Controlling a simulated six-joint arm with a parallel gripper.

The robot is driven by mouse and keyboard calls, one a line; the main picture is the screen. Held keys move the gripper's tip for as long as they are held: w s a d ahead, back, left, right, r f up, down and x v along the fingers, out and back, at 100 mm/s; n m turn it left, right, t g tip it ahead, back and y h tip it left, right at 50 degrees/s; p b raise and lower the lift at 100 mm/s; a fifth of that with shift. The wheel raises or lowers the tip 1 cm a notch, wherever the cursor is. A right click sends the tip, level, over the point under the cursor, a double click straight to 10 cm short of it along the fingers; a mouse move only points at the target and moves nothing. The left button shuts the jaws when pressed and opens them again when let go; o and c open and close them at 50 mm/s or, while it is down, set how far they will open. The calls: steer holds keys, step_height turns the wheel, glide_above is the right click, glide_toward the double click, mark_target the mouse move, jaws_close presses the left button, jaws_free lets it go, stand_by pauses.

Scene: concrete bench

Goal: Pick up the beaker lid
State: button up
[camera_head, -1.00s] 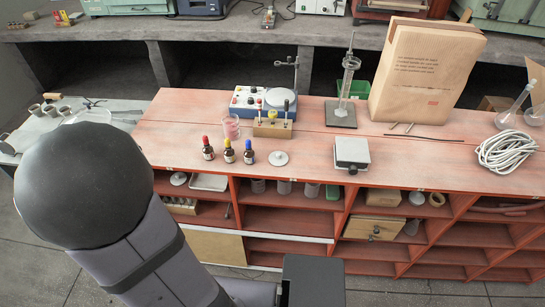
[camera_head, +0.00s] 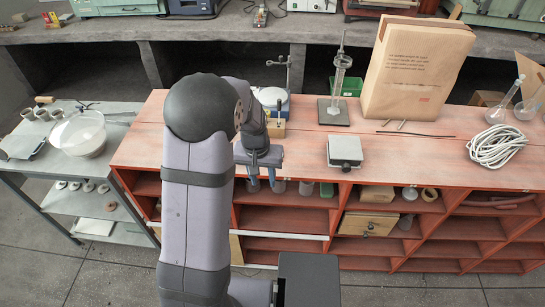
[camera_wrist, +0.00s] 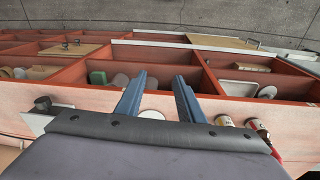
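My gripper (camera_head: 262,184) is over the front edge of the red bench, with its two blue fingers pointing down. In the wrist view my gripper (camera_wrist: 159,76) is open, with a clear gap and nothing between the fingertips. A pale round disc, apparently the beaker lid (camera_wrist: 152,114), shows partly between the finger bases, lying on the bench top. My palm covers part of it. In the head view my arm and gripper hide the lid. The pink beaker is also hidden there.
Small bottles (camera_wrist: 258,128) stand to the right of the lid in the wrist view. A square grey-topped device (camera_head: 345,150) stands right of my gripper. A glass cylinder on a stand (camera_head: 338,90), a paper bag (camera_head: 418,70) and coiled cable (camera_head: 497,147) are farther right.

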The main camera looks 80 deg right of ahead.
steer(key=d+r+m+h, duration=0.2)
steer(key=d+r, duration=0.3)
steer(key=d, duration=0.4)
steer(key=shift+s+d+r+h, duration=0.2)
steer(key=shift+s+d+h, duration=0.2)
steer(key=shift+h, duration=0.2)
steer(key=shift+f, duration=0.1)
steer(key=shift+p+x, duration=1.9)
steer(key=shift+x, duration=1.7)
steer(key=shift+s, duration=0.15)
steer(key=shift+c, duration=0.4)
jaws_close()
